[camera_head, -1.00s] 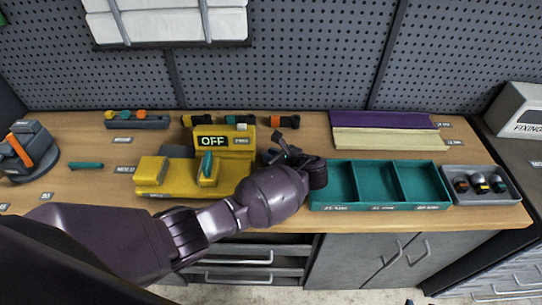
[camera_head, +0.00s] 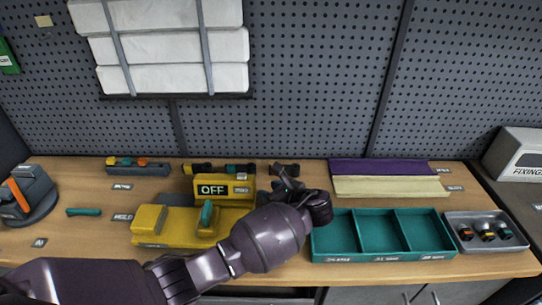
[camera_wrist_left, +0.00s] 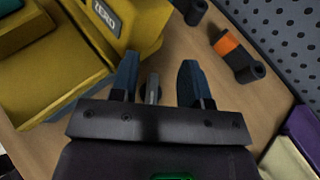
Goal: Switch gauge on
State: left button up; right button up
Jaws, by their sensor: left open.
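The yellow gauge (camera_head: 150,222) stands on the bench, left of the middle. Its display (camera_head: 211,190) reads OFF, and a teal piece (camera_head: 207,213) stands up on its body. In the left wrist view the gauge's yellow body (camera_wrist_left: 60,60) with a label reading ZERO is at the left. My left gripper (camera_head: 288,184) is just right of the gauge. In the left wrist view its fingers (camera_wrist_left: 160,78) are open, with a small grey upright piece (camera_wrist_left: 152,90) visible between them. I cannot tell if they touch it. My right gripper is not in view.
A teal tray (camera_head: 385,257) with compartments stands right of my left gripper. A grey tray (camera_head: 463,219) of knobs is beyond it. Purple and cream strips (camera_head: 390,188) lie at the back. A black cylinder with an orange band (camera_wrist_left: 232,52) lies near my gripper. A perforated wall bounds the bench.

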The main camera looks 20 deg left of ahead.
pick_arm(q)
notch_tip(320, 180, up, 14)
dwell(0.4)
